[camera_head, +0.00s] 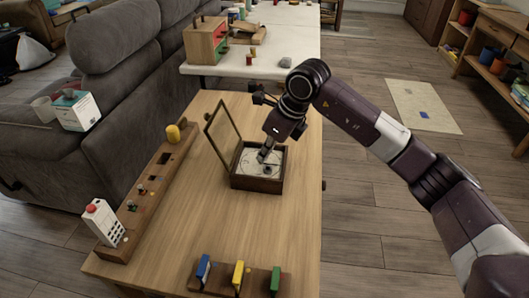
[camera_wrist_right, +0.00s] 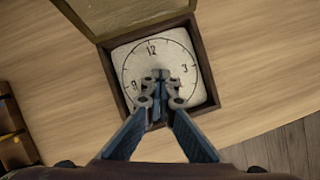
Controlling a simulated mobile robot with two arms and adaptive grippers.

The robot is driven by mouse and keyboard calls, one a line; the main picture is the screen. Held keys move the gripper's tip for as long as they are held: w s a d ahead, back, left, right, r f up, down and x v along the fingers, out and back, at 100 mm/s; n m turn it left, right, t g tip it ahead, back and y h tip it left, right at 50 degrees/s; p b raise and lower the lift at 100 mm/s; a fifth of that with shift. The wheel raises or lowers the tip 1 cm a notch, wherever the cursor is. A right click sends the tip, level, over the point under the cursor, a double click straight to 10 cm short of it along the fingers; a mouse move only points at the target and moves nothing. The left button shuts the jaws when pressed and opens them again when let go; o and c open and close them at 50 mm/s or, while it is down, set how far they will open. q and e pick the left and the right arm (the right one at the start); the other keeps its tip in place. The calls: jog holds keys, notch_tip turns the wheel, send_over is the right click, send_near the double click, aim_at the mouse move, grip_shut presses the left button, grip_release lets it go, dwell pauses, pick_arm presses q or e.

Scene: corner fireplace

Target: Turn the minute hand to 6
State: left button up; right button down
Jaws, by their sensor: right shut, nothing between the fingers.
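A clock face (camera_head: 250,158) lies in a dark wooden box (camera_head: 257,184) on the wooden table, with its framed lid (camera_head: 222,135) standing open on the left. In the right wrist view the pale clock face (camera_wrist_right: 135,62) shows 12 at the top, 3 at the right and 9 at the left. My right gripper (camera_head: 263,157) points down over the middle of the face. Its fingertips (camera_wrist_right: 159,75) are shut with nothing between them. The fingers cover the centre and lower part, so the minute hand cannot be made out. My left gripper is not in view.
A long wooden board (camera_head: 150,195) with several small items lies along the table's left side. A rack (camera_head: 225,281) with blue, yellow and green pieces is at the front. A white table (camera_head: 290,45) stands behind. Bare tabletop lies in front of the box.

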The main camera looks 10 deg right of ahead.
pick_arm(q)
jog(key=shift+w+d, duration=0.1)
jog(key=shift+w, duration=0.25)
pick_arm(e)
jog(key=c, duration=2.7)
grip_release()
jog(key=shift+s+f, duration=0.15)
jog(key=shift+f, duration=0.05)
jog(key=o, duration=0.7)
jog(key=shift+o, duration=0.2)
jog(key=shift+r, duration=0.2)
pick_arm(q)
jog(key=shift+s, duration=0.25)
pick_arm(e)
jog(key=v, duration=1.1)
jog(key=shift+r, duration=0.3)
